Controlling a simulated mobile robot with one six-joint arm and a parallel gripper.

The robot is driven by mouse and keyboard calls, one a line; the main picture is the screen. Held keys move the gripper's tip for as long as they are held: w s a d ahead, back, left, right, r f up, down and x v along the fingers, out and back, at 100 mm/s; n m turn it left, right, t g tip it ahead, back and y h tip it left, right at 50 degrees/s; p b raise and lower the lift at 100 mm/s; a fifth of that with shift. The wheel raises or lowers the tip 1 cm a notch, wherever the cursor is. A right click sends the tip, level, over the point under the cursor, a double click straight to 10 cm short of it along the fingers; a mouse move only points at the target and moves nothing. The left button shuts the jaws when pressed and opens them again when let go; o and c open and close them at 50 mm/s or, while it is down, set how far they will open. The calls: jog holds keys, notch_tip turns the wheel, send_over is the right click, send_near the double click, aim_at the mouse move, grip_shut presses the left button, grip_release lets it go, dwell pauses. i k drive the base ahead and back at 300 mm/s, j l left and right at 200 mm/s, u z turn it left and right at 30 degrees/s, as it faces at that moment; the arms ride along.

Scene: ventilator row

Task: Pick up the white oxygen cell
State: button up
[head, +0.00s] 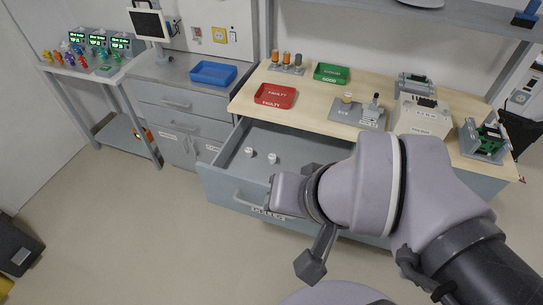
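Two small white cells stand in the open grey drawer (222,163) under the wooden bench: a left one (248,152) and a right one (272,158). They are a short gap apart on the drawer floor, and I cannot tell them apart by any label. My arm reaches in from the right, its wrist in front of the drawer's front panel and over part of its handle, to the right of the cells. My gripper's fingers are not clearly seen behind the wrist, so whether they are open or shut is unclear. Nothing visible touches the cells.
On the bench are a red FAULTY tray (275,96), a green tray (332,73), orange-topped cylinders (286,58) and a grey fixture (358,112). A blue tray (213,73) sits on the left counter. The drawer juts out; floor to its left is clear.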

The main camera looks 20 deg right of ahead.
aim_at(272, 157)
jog(key=i+j+u, duration=0.1)
jog(key=i+u, duration=0.4)
jog(key=i, duration=0.45)
